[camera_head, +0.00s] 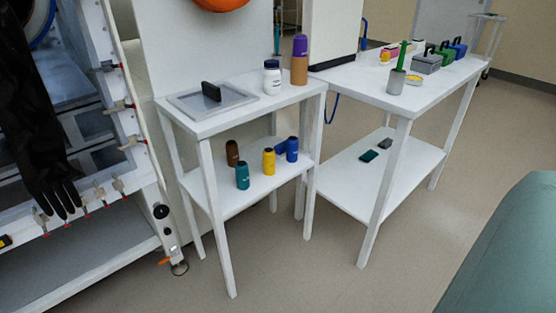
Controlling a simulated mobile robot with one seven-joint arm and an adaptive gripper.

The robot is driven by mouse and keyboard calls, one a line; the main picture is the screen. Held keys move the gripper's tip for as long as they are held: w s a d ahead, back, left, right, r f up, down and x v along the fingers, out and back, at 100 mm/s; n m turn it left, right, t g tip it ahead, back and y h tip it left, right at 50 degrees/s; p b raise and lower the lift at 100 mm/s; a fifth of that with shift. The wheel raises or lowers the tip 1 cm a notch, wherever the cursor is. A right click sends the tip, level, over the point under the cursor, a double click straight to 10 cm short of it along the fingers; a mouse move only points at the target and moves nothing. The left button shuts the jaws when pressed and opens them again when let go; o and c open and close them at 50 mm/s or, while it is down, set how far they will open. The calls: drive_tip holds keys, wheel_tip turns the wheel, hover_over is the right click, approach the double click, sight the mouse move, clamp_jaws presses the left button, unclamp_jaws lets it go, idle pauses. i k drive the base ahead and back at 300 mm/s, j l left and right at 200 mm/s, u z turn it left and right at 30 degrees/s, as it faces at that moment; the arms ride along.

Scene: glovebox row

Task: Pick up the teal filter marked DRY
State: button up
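A teal cylinder with a darker cap (242,176) stands upright on the lower shelf of the white side table, near its front edge. It has a small pale marking, too small to read. A brown one (232,153) stands behind it to the left. A yellow one (268,162) stands to its right. Further right are a blue upright one (292,149) and another blue piece (280,148) beside it, partly hidden. My gripper is not in view.
The upper shelf (235,119) overhangs the cylinders, with table legs around them. A glovebox (95,100) with a hanging black glove (38,130) stands left. A second table (380,92) stands right, with small items above and below. Open floor (300,280) lies in front.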

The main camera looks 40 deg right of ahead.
sight(242, 167)
drive_tip(key=i+l, duration=0.1)
drive_tip(key=l, duration=0.35)
drive_tip(key=i+l, duration=0.1)
drive_tip(key=l, duration=0.3)
drive_tip(key=i+l, duration=0.1)
drive_tip(key=l, duration=0.35)
drive_tip(key=i+l, duration=0.15)
drive_tip(key=l, duration=0.25)
drive_tip(key=i+l, duration=0.1)
drive_tip(key=l, duration=0.35)
drive_tip(key=i+l, duration=0.1)
drive_tip(key=l, duration=0.35)
drive_tip(key=i+l, duration=0.1)
drive_tip(key=l, duration=0.3)
